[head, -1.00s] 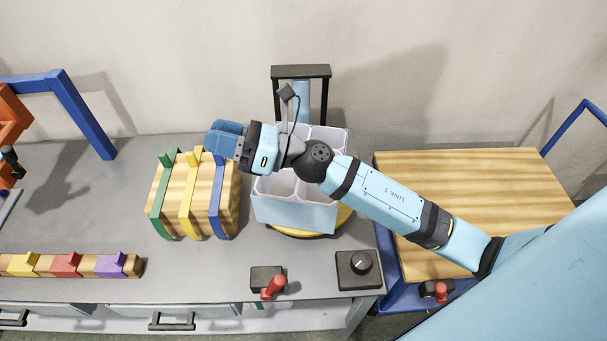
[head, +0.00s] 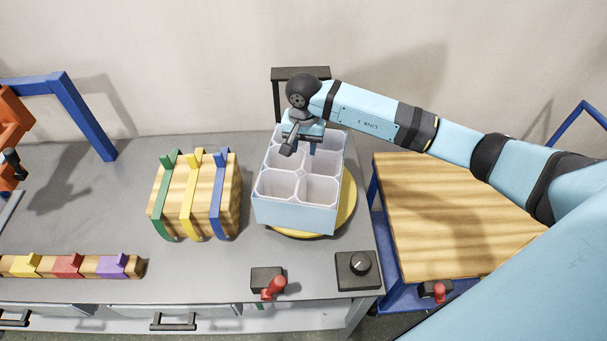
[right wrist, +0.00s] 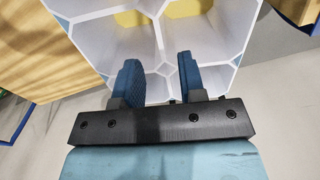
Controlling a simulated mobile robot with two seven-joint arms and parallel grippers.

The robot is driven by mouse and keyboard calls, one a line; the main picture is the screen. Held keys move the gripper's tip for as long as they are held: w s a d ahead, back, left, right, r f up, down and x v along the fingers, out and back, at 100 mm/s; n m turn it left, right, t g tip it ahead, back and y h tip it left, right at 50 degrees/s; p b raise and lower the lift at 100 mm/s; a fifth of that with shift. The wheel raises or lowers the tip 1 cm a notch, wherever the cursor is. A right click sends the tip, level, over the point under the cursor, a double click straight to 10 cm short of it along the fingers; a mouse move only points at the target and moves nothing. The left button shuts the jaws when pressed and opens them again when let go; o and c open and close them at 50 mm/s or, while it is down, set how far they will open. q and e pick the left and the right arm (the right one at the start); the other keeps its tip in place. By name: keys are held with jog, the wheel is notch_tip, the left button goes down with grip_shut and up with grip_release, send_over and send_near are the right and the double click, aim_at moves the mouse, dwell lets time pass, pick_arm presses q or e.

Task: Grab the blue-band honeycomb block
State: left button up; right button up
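The blue-band block (head: 230,190) is the rightmost of three tan wood-look slabs standing side by side on the grey bench, with a blue strap over it. A corner of it shows at the top right of the right wrist view (right wrist: 299,9). My right gripper (head: 306,147) points down at the far part of a light-blue crate (head: 295,217) with white cells, right of the block. In the right wrist view its two blue fingers (right wrist: 160,80) are apart with nothing between them. Whether the tips are inside cells cannot be told. My left gripper is not in view.
Green-band and yellow-band slabs (head: 163,203) adjoin the block's left. The crate stands on a yellow disc (head: 347,205). A low row with yellow, red and purple bands (head: 85,267) lies front left. A red lever (head: 273,287) and a knob box (head: 358,270) sit at the front.

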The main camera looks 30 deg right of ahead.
aim_at(304, 160)
notch_tip(304, 160, down, 4)
jog(key=shift+r, duration=0.25)
jog(key=shift+s+a+f+p, duration=0.1)
jog(key=shift+f+p, duration=0.45)
jog(key=shift+p, duration=0.05)
notch_tip(304, 160, down, 4)
jog(key=shift+r+p, duration=0.2)
jog(key=shift+p, duration=0.45)
jog(key=shift+f, duration=0.35)
grip_shut()
